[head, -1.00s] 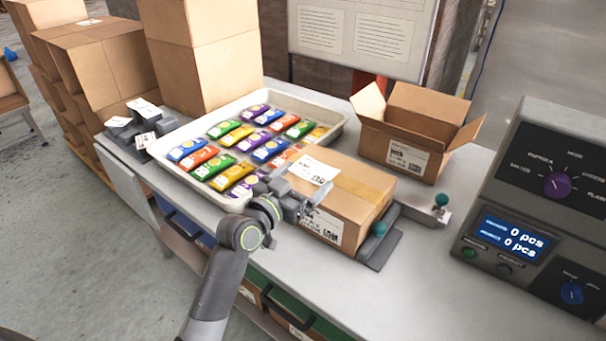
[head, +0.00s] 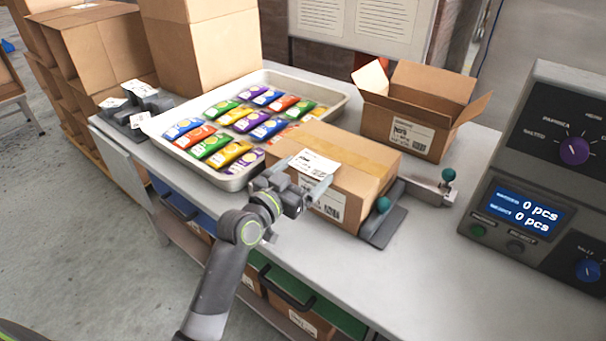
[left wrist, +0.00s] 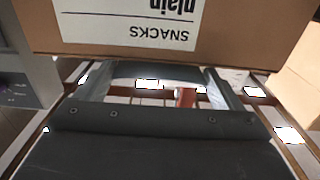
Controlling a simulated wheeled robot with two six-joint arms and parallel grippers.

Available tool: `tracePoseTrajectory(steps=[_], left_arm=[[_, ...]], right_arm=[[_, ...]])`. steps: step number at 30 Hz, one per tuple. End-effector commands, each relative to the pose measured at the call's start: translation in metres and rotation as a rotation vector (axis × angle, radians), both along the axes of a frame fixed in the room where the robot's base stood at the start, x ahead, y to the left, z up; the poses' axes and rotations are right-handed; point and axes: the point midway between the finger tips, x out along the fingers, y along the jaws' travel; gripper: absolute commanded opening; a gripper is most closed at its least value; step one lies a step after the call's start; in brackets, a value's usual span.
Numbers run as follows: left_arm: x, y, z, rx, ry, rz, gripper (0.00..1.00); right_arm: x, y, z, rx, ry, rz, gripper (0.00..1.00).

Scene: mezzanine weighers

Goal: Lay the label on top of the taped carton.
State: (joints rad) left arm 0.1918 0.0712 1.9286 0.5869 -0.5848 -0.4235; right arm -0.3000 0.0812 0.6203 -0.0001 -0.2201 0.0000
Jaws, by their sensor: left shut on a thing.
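The taped carton (head: 372,168) is a closed brown box with tape along its top, standing on the bench. A printed label is on its near side, and this "SNACKS" side also shows upside down in the left wrist view (left wrist: 250,25). The white label (head: 316,162) appears over the near part of the carton's top; I cannot tell whether it touches. My left gripper (head: 304,182) is shut on the label at the carton's near edge. In the left wrist view its fingers (left wrist: 158,88) are spread apart, and the label cannot be made out clearly. My right gripper is not in view.
A pale tray (head: 167,152) of colourful packets stands left of the carton. An open carton (head: 420,105) is behind it. A grey fixture with teal knobs (head: 384,228) sits at its right. A weigher with a display (head: 520,213) stands far right. The front right bench is clear.

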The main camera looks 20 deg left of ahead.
Motion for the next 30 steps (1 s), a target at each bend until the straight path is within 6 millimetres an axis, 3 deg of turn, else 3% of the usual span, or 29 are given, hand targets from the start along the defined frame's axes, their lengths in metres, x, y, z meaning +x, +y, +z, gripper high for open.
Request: tracePoseTrajectory(steps=[1, 11, 12, 15, 23, 30], left_arm=[[0.0, 0.0, -0.008, 0.005, 0.019, -0.001, 0.68], [-0.001, 0.001, -0.012, 0.007, 0.029, -0.001, 0.68], [-0.001, 0.001, -0.013, 0.008, 0.03, -0.001, 0.9], [-0.001, 0.001, -0.013, 0.009, 0.03, -0.001, 1.0], [-0.002, 0.002, -0.013, 0.01, 0.029, 0.0, 1.0], [-0.027, 0.011, -0.014, 0.011, 0.028, 0.001, 1.0]], right_arm=[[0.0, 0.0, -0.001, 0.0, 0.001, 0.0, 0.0], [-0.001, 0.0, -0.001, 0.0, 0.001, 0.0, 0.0], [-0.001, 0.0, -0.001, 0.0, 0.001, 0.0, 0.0], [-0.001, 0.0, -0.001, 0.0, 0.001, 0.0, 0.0], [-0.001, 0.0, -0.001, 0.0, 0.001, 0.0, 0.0], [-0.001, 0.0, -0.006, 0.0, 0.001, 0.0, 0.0]])
